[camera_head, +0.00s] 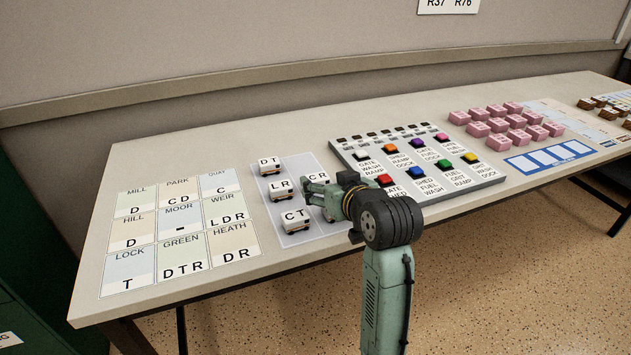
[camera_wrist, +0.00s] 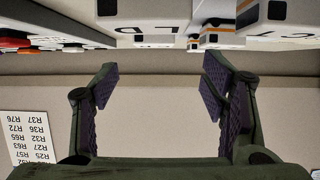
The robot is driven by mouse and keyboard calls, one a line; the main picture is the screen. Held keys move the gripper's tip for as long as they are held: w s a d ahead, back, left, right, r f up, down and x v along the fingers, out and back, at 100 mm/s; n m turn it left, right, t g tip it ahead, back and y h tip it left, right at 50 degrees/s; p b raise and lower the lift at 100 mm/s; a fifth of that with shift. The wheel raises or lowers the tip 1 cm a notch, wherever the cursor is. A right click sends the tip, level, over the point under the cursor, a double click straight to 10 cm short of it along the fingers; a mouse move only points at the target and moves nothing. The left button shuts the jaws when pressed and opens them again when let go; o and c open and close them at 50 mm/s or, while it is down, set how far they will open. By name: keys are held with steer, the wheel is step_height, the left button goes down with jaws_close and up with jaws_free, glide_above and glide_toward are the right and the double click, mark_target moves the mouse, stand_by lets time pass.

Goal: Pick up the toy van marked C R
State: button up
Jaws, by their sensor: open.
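The white toy van marked C R (camera_head: 318,178) stands on the pale tray (camera_head: 292,237) at its right side, partly hidden by my gripper. My gripper (camera_head: 312,194) is open and empty, just in front of this van in the head view. In the wrist view, which is upside down, the two fingers (camera_wrist: 160,82) are apart with bare wall between them. A white van (camera_wrist: 150,12) is cut off at the top middle there; its letters are only partly readable. Other white vans marked D T (camera_head: 269,167), L R (camera_head: 281,189) and C T (camera_head: 295,220) stand close by.
A button board (camera_head: 465,185) with coloured keys lies right of the tray. A lettered card grid (camera_head: 180,232) lies to its left. Pink blocks (camera_head: 505,123) and a blue-framed card (camera_head: 550,156) are farther right. The wall rises behind the table (camera_head: 215,150).

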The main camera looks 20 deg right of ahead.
mark_target(317, 175)
steer(key=x, duration=0.2)
steer(key=p+x, duration=0.1)
steer(key=x, duration=0.4)
steer(key=shift+w+d+f+p, duration=0.15)
steer(key=shift+d+f+p, duration=0.15)
steer(key=shift+d+p, duration=0.1)
steer(key=shift+c, duration=0.2)
steer(key=c, duration=1.2)
steer(key=shift+o, duration=0.2)
steer(key=shift+r, duration=0.15)
